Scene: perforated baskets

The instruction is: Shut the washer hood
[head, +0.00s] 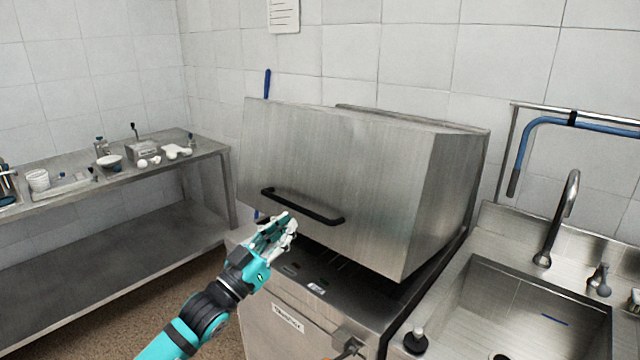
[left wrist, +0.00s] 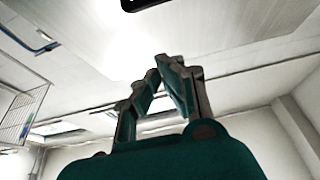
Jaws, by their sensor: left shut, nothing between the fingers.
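The washer hood (head: 330,170) is a big brushed-steel box, tilted, with a dark gap under its front and right lower edges above the washer body (head: 290,335). Its black bar handle (head: 303,206) is on the front face. My left gripper (head: 285,222) is just below the handle's left half, near the hood's lower edge; whether it touches the hood I cannot tell. In the left wrist view the fingers (left wrist: 160,62) come together at the tips with nothing between them, and the handle (left wrist: 143,3) shows at the top edge. My right gripper is not in view.
A steel sink (head: 530,310) with a faucet (head: 560,220) and a blue hose (head: 560,121) stands right of the washer. A steel table (head: 80,205) with small dishes is at the left. Open floor (head: 120,300) lies between table and washer.

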